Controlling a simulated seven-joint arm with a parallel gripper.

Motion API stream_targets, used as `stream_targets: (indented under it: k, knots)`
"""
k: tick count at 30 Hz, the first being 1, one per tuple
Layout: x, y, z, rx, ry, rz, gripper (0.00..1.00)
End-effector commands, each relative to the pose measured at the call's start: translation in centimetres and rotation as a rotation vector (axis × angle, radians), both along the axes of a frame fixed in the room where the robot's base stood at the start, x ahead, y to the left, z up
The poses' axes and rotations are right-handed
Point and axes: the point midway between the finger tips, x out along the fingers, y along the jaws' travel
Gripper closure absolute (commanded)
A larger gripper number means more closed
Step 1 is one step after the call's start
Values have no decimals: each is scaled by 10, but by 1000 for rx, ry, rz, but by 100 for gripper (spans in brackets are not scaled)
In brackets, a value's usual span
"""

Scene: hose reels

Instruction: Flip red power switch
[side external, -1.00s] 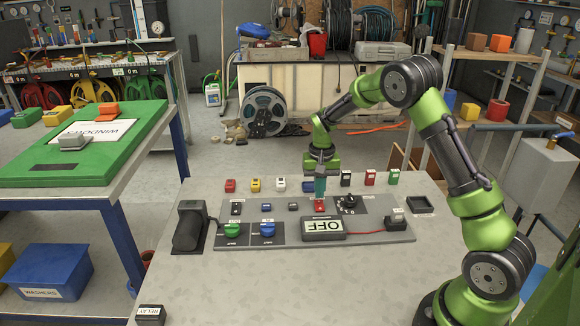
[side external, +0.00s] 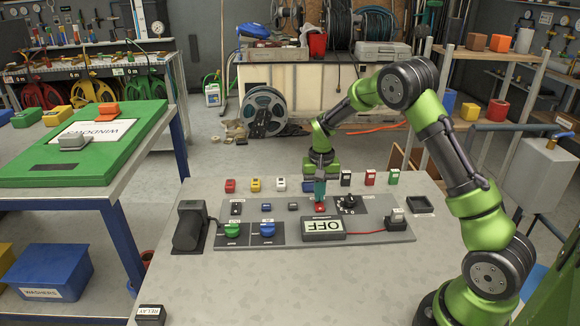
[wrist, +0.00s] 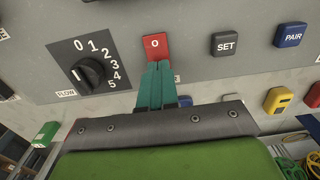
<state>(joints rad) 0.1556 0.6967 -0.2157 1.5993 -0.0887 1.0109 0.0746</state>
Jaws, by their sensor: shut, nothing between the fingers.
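The red power switch (side external: 320,207) sits on the grey control panel (side external: 380,237), behind the display. In the wrist view the switch (wrist: 156,46) is a red block marked "0". My gripper (side external: 320,198) points down at it, with its teal fingers together and empty. In the wrist view the fingertips (wrist: 158,66) overlap the near edge of the switch; I cannot tell whether they press on it. The display (side external: 323,227) reads "OFF", upside down in the side view.
A black rotary dial (side external: 350,201) stands just right of the switch, and a SET button (wrist: 225,43) lies on its other side. Green (side external: 235,229) and blue (side external: 267,228) knobs are at the front left. Several coloured blocks line the panel's back.

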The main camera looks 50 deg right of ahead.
Motion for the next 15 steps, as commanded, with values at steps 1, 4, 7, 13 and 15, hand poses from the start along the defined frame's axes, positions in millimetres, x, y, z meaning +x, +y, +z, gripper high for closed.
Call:
stream_targets:
  k: [1,4,7,13,15]
  knots:
    - [0,0,-1,1,1,0,100]
    - [0,0,-2,0,0,0,100]
    - [0,0,-4,0,0,0,100]
    - [0,0,-6,1,1,-1,100]
    - [0,0,-4,1,1,0,100]
